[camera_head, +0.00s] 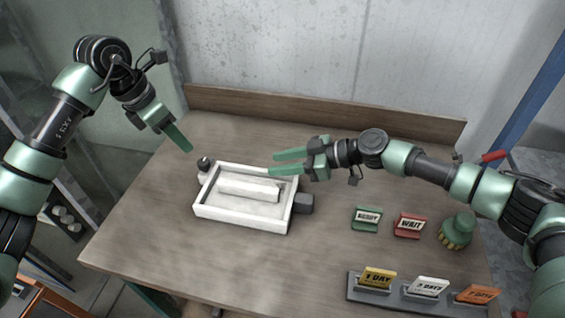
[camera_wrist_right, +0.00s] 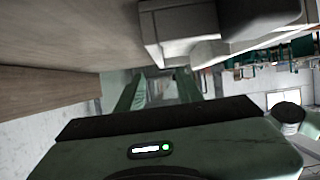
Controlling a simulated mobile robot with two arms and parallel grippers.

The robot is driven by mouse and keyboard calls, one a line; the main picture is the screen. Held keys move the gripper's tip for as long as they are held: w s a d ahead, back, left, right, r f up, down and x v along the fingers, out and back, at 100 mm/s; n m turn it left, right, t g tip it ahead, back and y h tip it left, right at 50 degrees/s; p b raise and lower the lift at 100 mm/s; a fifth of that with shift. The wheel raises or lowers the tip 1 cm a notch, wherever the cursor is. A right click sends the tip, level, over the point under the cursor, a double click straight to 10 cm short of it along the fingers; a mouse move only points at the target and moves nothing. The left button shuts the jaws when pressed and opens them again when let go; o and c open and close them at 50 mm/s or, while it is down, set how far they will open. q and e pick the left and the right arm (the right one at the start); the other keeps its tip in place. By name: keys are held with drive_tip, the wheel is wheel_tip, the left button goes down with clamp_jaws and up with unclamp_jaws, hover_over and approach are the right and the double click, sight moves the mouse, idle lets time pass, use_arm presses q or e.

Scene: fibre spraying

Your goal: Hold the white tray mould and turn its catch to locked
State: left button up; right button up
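The white tray mould (camera_head: 245,220) lies on the table, open side up, with a raised white block (camera_head: 248,188) inside. A dark round knob (camera_head: 204,163) sits at its back left corner and a dark grey block (camera_head: 304,203) at its right side. I cannot tell which part is the catch, or its setting. My right gripper (camera_head: 272,163) is open and empty, just behind the tray's back right corner, its fingers pointing left. Its fingers also show apart in the right wrist view (camera_wrist_right: 160,85). My left gripper (camera_head: 186,148) hangs behind and left of the tray, apart from it; its fingers overlap in view.
Green (camera_head: 367,218) and red "WAIT" (camera_head: 410,225) signs and a green-topped brush (camera_head: 457,231) stand to the right. A rack of day cards (camera_head: 375,292) is at the front right. The wooden table (camera_head: 150,215) is clear left of the tray; a raised board (camera_head: 320,118) edges its back.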

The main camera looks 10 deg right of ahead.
sight(251, 167)
drive_tip(key=shift+x, duration=3.85)
drive_tip(key=shift+w+d, duration=0.1)
clamp_jaws()
